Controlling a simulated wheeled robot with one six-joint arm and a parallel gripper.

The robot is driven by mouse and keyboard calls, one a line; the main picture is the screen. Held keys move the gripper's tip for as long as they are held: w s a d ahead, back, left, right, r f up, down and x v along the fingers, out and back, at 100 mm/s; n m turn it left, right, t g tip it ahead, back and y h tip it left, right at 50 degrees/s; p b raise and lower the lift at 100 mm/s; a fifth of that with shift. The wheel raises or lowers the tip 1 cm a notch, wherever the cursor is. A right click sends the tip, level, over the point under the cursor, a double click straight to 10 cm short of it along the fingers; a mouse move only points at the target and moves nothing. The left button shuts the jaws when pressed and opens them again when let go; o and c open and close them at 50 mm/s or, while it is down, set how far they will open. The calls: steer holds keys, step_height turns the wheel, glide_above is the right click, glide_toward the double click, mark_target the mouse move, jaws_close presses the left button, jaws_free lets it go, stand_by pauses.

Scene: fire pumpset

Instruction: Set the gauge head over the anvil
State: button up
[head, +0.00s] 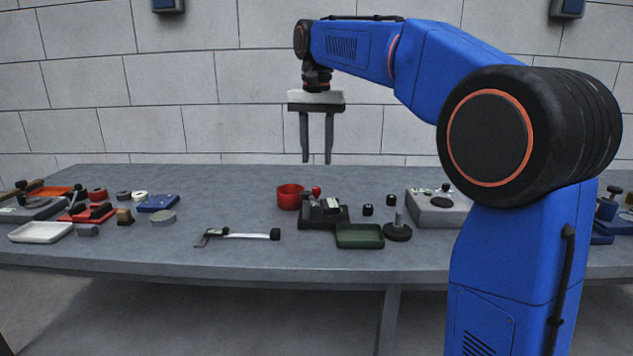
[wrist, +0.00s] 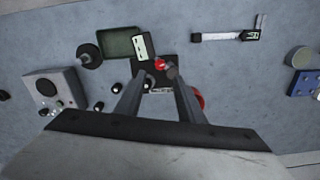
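A dark stand (head: 312,222) sits near the middle of the bench. It carries a small head with a pale display face (head: 331,204), which looks like the gauge head; the display also shows in the wrist view (wrist: 146,46). A red knob (head: 316,190) stands at the stand's back; it shows in the wrist view too (wrist: 160,64). I cannot clearly tell which part is the anvil. My gripper (head: 316,160) is open and empty, pointing down high above the stand. In the wrist view its fingers (wrist: 161,78) frame part of the stand from above.
A red cup (head: 289,197) is left of the stand. A green tray (head: 360,236) is in front, with a black disc with a post (head: 397,232) and a grey block (head: 438,212) to the right. A caliper (head: 245,235) lies front left. Several small parts crowd the far left.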

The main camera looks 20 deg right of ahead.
mark_target(317, 188)
step_height(317, 188, down, 8)
stand_by(0.4)
steer(key=shift+c, duration=0.3)
jaws_close()
